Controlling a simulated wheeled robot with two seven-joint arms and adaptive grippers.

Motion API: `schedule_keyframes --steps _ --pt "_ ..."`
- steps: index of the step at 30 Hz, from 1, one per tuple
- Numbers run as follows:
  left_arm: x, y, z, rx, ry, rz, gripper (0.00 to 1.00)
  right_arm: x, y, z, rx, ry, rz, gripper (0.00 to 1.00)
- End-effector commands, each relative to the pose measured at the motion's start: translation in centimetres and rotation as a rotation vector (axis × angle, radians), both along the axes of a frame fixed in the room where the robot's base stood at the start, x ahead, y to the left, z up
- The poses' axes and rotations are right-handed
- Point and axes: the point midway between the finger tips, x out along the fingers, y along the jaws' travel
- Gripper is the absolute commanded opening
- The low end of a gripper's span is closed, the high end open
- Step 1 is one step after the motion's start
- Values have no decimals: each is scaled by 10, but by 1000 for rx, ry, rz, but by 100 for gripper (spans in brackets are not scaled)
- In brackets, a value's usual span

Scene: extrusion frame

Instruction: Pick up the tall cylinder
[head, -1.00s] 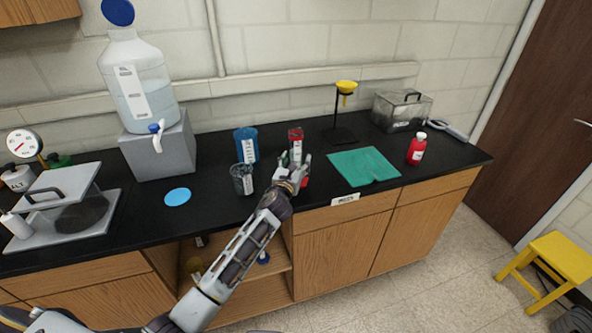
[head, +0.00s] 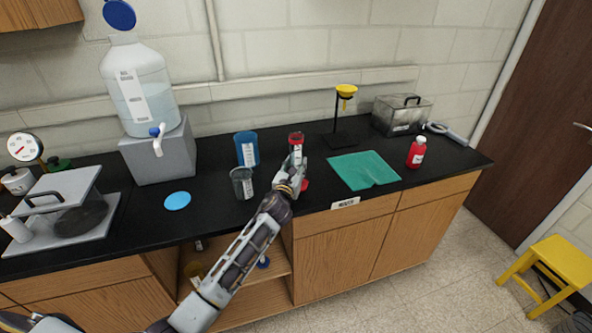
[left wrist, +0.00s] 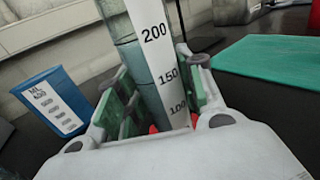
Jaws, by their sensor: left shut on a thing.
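The tall cylinder (head: 296,139) is a clear graduated cylinder with a red rim, near the front of the black counter in the head view. In the left wrist view the cylinder (left wrist: 150,30) fills the middle, with a white scale strip reading 200, 150 and 100, and looks tilted there. My left gripper (head: 297,165) is shut on its body, and green finger pads press both sides in the left wrist view (left wrist: 155,92). A bit of red base shows beside the gripper. Whether the base touches the counter is hidden. My right gripper is not in view.
A blue beaker (head: 246,149) and a grey clear beaker (head: 242,183) stand close to the left. A teal mat (head: 364,170) lies to the right, with a red bottle (head: 417,152) beyond it. A funnel stand (head: 340,137) is behind.

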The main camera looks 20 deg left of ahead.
Motion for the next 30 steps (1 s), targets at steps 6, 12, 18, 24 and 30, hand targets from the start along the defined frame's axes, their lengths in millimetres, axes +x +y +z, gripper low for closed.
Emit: schedule_keyframes --steps 6,12,18,24,30 --pt "0 0 2 1 -1 1 11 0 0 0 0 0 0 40" --pt "0 1 7 1 -2 1 11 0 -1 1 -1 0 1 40" --pt "0 0 15 1 -4 0 11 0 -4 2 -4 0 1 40" --pt "0 0 25 1 -4 0 11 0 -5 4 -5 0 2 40" --pt "0 0 38 1 -4 -1 11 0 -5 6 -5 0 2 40"
